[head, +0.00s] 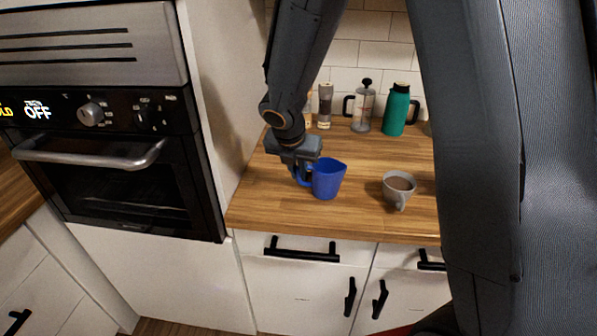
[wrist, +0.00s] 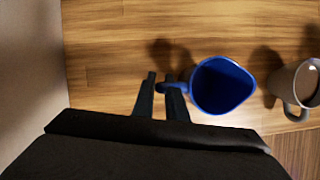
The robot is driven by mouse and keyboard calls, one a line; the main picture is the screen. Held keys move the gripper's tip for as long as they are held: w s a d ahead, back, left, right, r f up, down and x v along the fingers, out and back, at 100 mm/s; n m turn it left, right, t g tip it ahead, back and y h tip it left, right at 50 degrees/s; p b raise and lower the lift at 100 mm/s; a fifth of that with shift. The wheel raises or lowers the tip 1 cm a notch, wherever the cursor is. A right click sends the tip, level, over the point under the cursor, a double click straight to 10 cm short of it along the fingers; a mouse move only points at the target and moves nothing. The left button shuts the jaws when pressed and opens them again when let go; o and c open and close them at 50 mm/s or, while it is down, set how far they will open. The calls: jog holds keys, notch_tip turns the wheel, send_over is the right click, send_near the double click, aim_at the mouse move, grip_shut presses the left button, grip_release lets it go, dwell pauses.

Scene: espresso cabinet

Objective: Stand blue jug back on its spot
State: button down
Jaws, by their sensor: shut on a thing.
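The blue jug (head: 328,179) is upright over the wooden counter near its front, with its handle toward the left. It also shows in the wrist view (wrist: 222,85), where I look down into its open, dark inside. My gripper (head: 302,172) is at the jug's left side, shut on the jug's handle. In the wrist view, my gripper's fingers (wrist: 162,92) reach up to the handle. I cannot tell whether the jug's base touches the counter. No marked spot for the jug can be made out.
A grey cup (head: 399,188) with brown liquid stands right of the jug. A French press (head: 363,108), a teal flask (head: 397,110) and a grinder-like cylinder (head: 325,105) stand along the tiled back wall. A tall white panel and oven (head: 110,150) bound the left. Counter (head: 290,218) is bare between.

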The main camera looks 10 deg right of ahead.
jog(key=shift+f, duration=0.15)
jog(key=c, duration=1.8)
grip_release()
jog(key=shift+o, duration=0.2)
jog(key=v, duration=1.1)
jog(key=s+d+f+m+g+y, duration=0.1)
jog(key=s+d+f+m, duration=0.2)
jog(key=s+m, duration=0.5)
jog(key=s+d+f+m+g+y, duration=0.1)
jog(key=s+d+f+m, duration=0.2)
jog(key=m, duration=1.9)
jog(key=s+d, duration=0.2)
jog(key=s, duration=0.3)
jog(key=shift+d, duration=0.35)
jog(key=shift+f, duration=0.1)
